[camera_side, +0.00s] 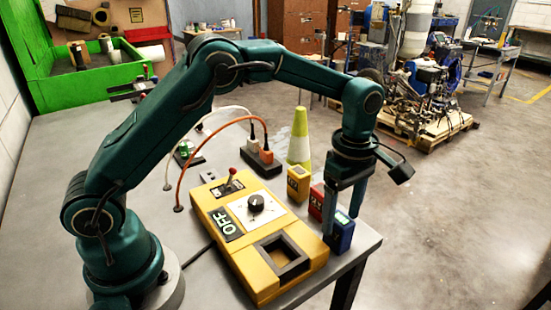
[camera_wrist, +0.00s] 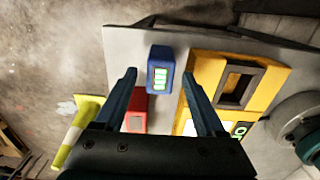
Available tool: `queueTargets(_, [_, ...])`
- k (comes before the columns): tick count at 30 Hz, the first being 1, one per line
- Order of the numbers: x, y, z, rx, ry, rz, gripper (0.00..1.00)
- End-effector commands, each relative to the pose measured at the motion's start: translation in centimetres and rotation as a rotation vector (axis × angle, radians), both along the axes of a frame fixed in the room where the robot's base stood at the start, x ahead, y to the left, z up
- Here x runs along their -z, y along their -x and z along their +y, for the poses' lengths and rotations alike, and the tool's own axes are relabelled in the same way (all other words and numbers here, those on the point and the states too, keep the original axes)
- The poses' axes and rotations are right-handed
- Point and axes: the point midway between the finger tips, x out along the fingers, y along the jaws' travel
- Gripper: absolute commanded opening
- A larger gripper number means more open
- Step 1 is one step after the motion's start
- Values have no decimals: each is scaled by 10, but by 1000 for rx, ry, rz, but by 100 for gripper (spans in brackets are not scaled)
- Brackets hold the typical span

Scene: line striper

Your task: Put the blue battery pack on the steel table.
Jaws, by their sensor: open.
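The blue battery pack (camera_side: 341,236) is upright near the right edge of the steel table (camera_side: 367,241), beside the yellow panel box. It appears to stand on the table. In the wrist view the blue battery pack (camera_wrist: 161,60) shows its green-barred face, between and slightly beyond my fingertips. My gripper (camera_side: 343,212) points down at the pack, with a finger on either side of it. In the wrist view my gripper (camera_wrist: 159,75) is open, with a gap between each finger and the pack. Contact cannot be told from the side view.
The yellow panel box (camera_side: 236,258) has an empty square socket (camera_side: 283,257), a knob and a red-tipped lever. A red pack (camera_side: 317,200) and a yellow pack (camera_side: 298,184) stand close behind the blue one. A striped cone (camera_side: 299,140) and a power strip (camera_side: 261,164) are farther back.

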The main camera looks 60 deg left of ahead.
Motion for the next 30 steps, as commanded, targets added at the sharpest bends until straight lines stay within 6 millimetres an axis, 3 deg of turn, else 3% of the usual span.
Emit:
queueTargets(7, [-49, -1, 0, 0, 2, -8, 72])
queueTargets(15, [-87, -1, 0, 1, 1, -5, 72])
queueTargets(30, [-115, 0, 0, 7, 1, -2, 72])
